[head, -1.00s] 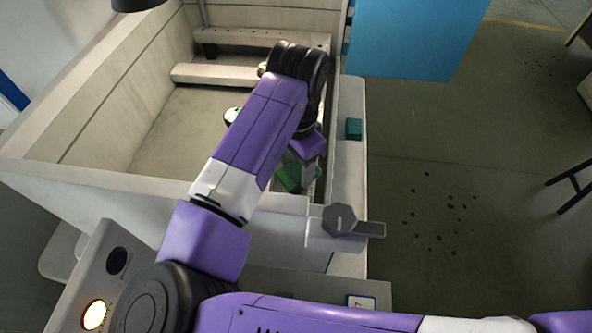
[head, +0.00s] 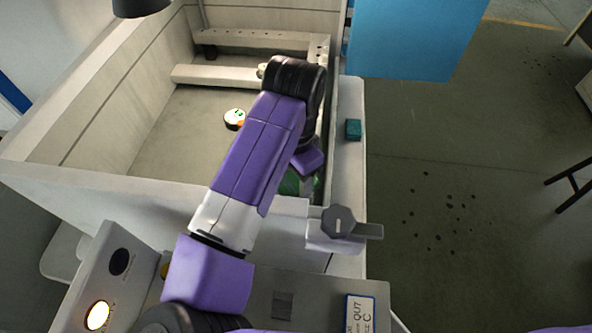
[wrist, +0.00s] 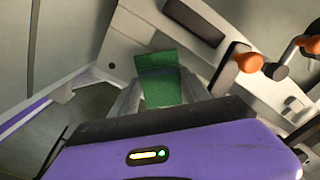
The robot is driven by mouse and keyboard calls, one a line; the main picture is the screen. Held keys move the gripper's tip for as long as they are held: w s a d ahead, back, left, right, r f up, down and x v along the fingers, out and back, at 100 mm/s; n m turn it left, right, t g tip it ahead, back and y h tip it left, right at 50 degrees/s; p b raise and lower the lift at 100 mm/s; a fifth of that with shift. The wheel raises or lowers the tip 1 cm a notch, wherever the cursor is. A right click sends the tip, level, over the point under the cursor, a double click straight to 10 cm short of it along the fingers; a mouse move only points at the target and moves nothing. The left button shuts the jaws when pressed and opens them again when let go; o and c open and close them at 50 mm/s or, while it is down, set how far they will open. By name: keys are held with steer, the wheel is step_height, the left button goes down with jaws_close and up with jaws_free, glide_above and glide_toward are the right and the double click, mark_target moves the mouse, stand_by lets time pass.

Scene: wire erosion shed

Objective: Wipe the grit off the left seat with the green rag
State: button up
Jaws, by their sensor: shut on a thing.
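The green rag (wrist: 160,88) is held between the two grey fingers of my gripper (wrist: 162,92) in the wrist view. Its far end lies over or close against a pale beam; I cannot tell whether it touches. In the head view only a bit of the rag (head: 290,184) shows below my purple wrist, inside the right side of the pale tank. My arm hides the fingertips there. The wrist view shows dark recessed patches (wrist: 194,22) on the pale beam. I cannot tell which surface is the left seat, and no grit can be made out.
The tank's front wall (head: 150,187) and right ledge (head: 347,170) border my arm. A teal block (head: 353,130) sits on that ledge. A grey knob (head: 338,222) stands at the corner. Orange-ended clamps (wrist: 248,62) are near the rag. A round black-and-white object (head: 235,119) lies on the tank floor.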

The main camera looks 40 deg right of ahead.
mark_target(293, 196)
steer(key=shift+s+a+f, duration=0.2)
steer(key=shift+s+a, duration=1.1)
step_height(293, 196, up, 4)
steer(key=p, duration=0.3)
steer(key=shift+r, duration=1.05)
steer(key=shift+r, duration=0.1)
steer(key=shift+r, duration=1.4)
steer(key=shift+f, duration=0.1)
